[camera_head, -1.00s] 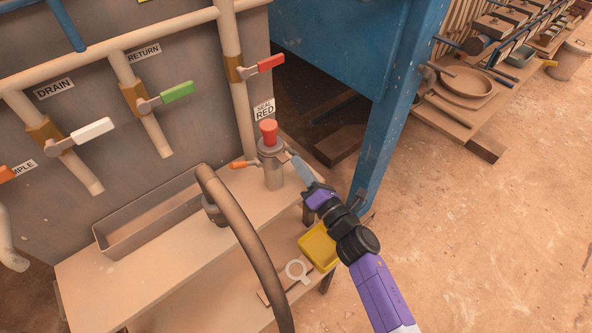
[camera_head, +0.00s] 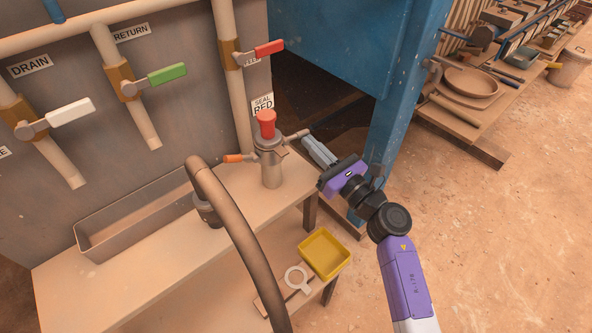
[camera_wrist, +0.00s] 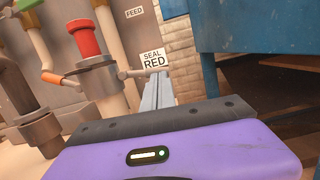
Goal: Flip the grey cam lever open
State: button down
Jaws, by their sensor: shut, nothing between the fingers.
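The grey cam lever (camera_head: 297,134) sticks out to the right, angled slightly up, from the upright metal coupling (camera_head: 271,168). A red plug (camera_head: 266,124) sits in the coupling's top. An orange-handled lever (camera_head: 238,158) sticks out on the coupling's left side. My gripper (camera_head: 309,141) is shut and empty, just right of and slightly below the grey lever's outer end. In the wrist view the grey lever (camera_wrist: 136,73) reaches toward my narrow fingers (camera_wrist: 160,92); I cannot tell whether they touch it.
The coupling stands on a bench (camera_head: 120,254) near its right end. A thick hose (camera_head: 237,225) arches in front, with a metal trough (camera_head: 135,217) to the left. A blue post (camera_head: 375,165) stands behind my gripper. A yellow tray (camera_head: 324,254) lies lower down. Open floor is at right.

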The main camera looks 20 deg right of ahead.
jog(key=r+n, duration=0.1)
jog(key=n, duration=0.1)
jog(key=n+y+b, duration=0.1)
jog(key=n, duration=0.1)
jog(key=r+n+b, duration=0.1)
jog(key=n, duration=0.1)
jog(key=shift+d+r+g, duration=0.2)
jog(key=shift+r+g, duration=0.1)
jog(key=shift+g, duration=0.1)
jog(key=shift+f, duration=0.1)
